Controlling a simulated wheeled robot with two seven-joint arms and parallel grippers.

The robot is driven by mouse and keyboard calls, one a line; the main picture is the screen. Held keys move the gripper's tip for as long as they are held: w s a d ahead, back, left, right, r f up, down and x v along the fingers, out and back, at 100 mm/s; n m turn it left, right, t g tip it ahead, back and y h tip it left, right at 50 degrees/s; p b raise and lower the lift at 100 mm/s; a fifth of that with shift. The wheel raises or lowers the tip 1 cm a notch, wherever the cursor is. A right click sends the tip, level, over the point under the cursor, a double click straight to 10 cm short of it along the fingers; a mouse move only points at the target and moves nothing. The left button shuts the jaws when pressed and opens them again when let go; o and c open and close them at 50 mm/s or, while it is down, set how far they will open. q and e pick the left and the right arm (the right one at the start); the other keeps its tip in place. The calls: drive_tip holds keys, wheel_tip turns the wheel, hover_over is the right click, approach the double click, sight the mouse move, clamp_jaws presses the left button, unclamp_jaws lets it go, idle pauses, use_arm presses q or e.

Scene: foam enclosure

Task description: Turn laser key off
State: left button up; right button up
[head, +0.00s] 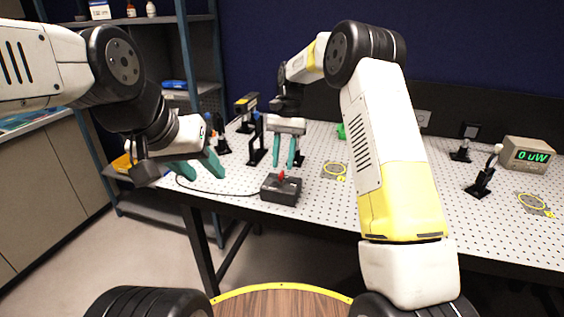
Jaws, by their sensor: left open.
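A small black box (281,194) sits near the front edge of the perforated table, with a red key (282,175) standing on its top. A black cable runs from the box to the left. My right gripper (284,165) points down just above and behind the box. Its teal fingers are apart, with nothing seen between them, and the key shows just below the fingertips. I cannot tell whether they touch it. My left gripper (203,172) is open and empty at the table's left front corner. A power meter (527,154) at the right reads 0 uW.
Black optic mounts (257,145) stand behind and left of my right gripper. Another mount (480,182) stands near the meter. A shelf rack (200,70) stands at the back left. My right arm hides the table's middle.

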drive_tip(key=v, duration=0.4)
drive_tip(key=shift+w+r, duration=0.15)
drive_tip(key=shift+r, duration=0.2)
drive_tip(key=shift+d, duration=0.1)
drive_tip(key=s+d+r+n+t+y, duration=0.15)
drive_tip(key=s+d+r+t, duration=0.5)
drive_tip(key=s+r, duration=0.65)
drive_tip(key=s+d+f+n+t, duration=0.1)
drive_tip(key=s+d+t, duration=0.1)
drive_tip(key=s, duration=0.6)
drive_tip(key=s+d+f+n+t, duration=0.1)
drive_tip(key=s+d, duration=0.3)
drive_tip(key=s, duration=0.4)
drive_tip(key=shift+s+d+f+t, duration=0.25)
drive_tip(key=shift+s+d+t, duration=0.1)
drive_tip(key=shift+t, duration=0.1)
